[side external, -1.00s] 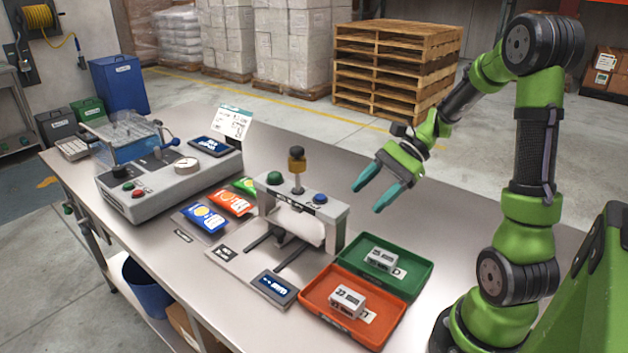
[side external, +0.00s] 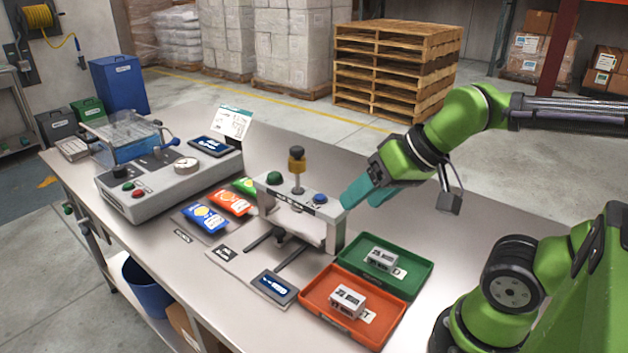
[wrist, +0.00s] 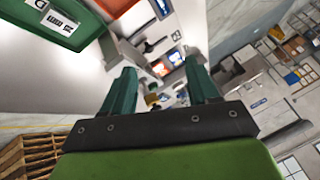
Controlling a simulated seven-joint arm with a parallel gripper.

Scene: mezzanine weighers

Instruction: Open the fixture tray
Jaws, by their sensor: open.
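The fixture is a grey bridge (side external: 330,214) with a green button, a blue button and an upright yellow-and-black plunger (side external: 297,168). Beneath it a pale tray front (side external: 302,226) shows between the legs, above two dark rails (side external: 292,257) running toward the front. A small dark knob (side external: 279,235) is at the tray's front left. How far the tray is out is hard to tell. My gripper (side external: 362,198) is open and empty, its teal fingers beside the bridge's right end; contact cannot be judged. The wrist view shows the fingers (wrist: 160,88) spread, with the fixture (wrist: 128,52) beyond.
An orange tray (side external: 315,316) and a green tray (side external: 418,276), each with a grey block, lie at front right. A small display (side external: 274,287) lies before the rails. Colored packets (side external: 230,202) and a weigher (side external: 150,190) are left. Bare table lies behind the fixture.

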